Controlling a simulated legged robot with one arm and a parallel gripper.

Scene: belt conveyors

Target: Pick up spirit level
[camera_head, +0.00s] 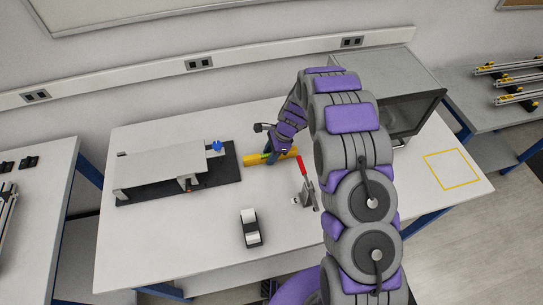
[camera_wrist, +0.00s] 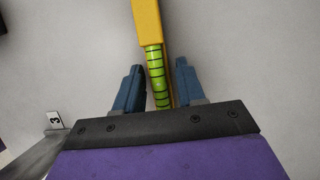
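The spirit level is a yellow bar with a green vial; in the head view the yellow spirit level (camera_head: 256,159) lies on the white table (camera_head: 140,250), partly hidden by my gripper. In the wrist view the spirit level (camera_wrist: 147,22) runs up from between the fingers, with its green vial facing the camera. My gripper (camera_wrist: 158,88) has its two blue fingers apart, one on each side of the level, with visible gaps on both sides. In the head view my gripper (camera_head: 269,155) is over the middle of the level.
A grey fixture on a black base (camera_head: 215,175) stands left of the level. A red-handled clamp (camera_head: 308,180) is close at its right. A tape dispenser (camera_head: 250,228) sits in front. A dark-fronted box (camera_head: 410,115) stands at the back right. A yellow outlined square (camera_head: 452,168) marks clear table.

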